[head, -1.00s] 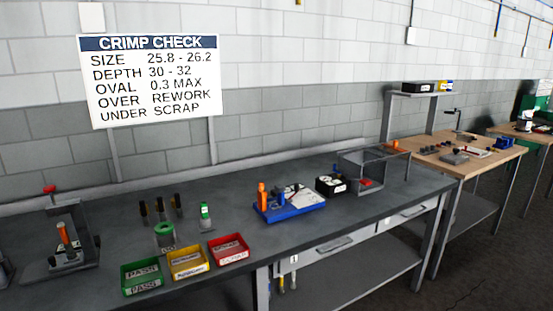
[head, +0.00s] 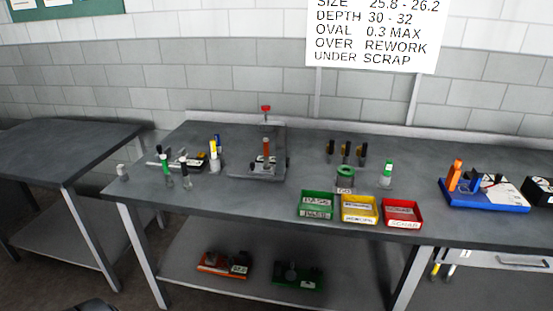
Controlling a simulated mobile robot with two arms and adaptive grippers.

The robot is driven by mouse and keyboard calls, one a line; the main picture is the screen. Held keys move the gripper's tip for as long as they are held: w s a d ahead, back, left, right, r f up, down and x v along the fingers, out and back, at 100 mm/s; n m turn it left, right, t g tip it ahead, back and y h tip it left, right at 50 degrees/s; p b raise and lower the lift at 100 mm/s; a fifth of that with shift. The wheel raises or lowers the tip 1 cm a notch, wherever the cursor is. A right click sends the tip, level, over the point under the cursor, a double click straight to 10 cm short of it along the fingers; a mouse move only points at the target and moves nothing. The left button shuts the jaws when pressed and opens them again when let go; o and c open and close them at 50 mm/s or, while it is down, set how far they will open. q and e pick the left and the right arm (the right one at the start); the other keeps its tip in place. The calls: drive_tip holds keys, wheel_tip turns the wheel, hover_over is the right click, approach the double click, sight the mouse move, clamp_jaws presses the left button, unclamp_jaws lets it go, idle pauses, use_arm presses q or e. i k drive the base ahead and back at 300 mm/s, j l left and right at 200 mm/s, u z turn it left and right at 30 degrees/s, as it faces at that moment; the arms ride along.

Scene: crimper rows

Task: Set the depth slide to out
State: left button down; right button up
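No part labelled as the depth slide can be made out, and its setting cannot be read. In the head view a grey bench fixture (head: 262,172) with an orange upright piece (head: 266,148) and a red knob (head: 266,108) stands on the dark workbench (head: 330,225). To the left lies a small group of tools with a T-shaped grey piece (head: 160,160). At the right a blue tray (head: 500,203) holds an orange-handled device (head: 454,174). Neither of my grippers shows.
Green (head: 315,213), yellow (head: 359,217) and red (head: 402,221) bins sit along the bench's front edge. A second dark table (head: 60,150) stands to the left, with a gap between. A sign (head: 375,35) hangs behind.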

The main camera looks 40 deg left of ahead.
sight(256, 168)
drive_tip(key=i+j, duration=0.1)
drive_tip(key=j, duration=1.15)
drive_tip(key=i+j, duration=0.1)
drive_tip(key=j, duration=2.45)
drive_tip(key=i+z, duration=0.05)
drive_tip(key=i, duration=0.05)
